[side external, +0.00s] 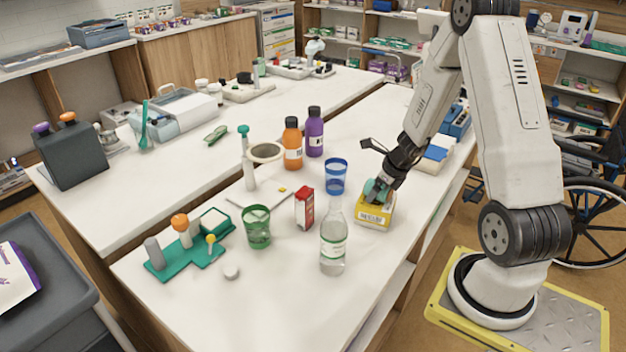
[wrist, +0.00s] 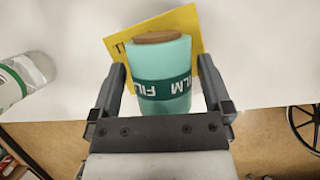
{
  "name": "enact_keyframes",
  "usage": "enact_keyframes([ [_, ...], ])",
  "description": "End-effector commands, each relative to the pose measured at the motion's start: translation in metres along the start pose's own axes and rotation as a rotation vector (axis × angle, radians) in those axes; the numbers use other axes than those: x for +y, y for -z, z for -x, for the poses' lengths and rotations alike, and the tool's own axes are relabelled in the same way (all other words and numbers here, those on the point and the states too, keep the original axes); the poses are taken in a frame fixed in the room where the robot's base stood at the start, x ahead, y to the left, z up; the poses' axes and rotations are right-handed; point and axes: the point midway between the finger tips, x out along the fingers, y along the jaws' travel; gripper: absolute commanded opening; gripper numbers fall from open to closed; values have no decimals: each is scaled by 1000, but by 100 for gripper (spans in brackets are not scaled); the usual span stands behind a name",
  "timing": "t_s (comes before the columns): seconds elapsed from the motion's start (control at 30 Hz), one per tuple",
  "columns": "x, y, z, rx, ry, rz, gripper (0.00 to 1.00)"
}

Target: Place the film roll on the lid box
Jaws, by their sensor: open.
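The film roll (wrist: 160,75) is a teal cylinder with a dark green band reading FILM and a brown end. In the side view the film roll (side external: 374,187) rests on top of the yellow lid box (side external: 375,217), which has a white label and sits near the table's right edge. In the wrist view the lid box (wrist: 186,22) shows behind and beneath the roll. My gripper (wrist: 162,64) is open, with one finger on each side of the roll. In the side view my gripper (side external: 378,184) reaches down over the box and partly hides the roll.
A clear bottle (side external: 333,240), a red and white carton (side external: 305,208) and a blue cup (side external: 336,177) stand close left of the box. A green cup (side external: 257,227) and a green stand (side external: 185,258) are farther left.

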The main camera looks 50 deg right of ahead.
Motion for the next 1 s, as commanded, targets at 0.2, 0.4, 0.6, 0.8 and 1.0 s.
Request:
enact_keyframes([
  [0.2,0,-1,15,-3,0,0,100],
  [0.4,-1,0,35,-2,2,1,100],
  [0.6,0,-1,57,-3,2,1,100],
  [0.8,-1,-1,80,-4,2,1,100],
  [1.0,0,0,101,-3,1,1,100],
])
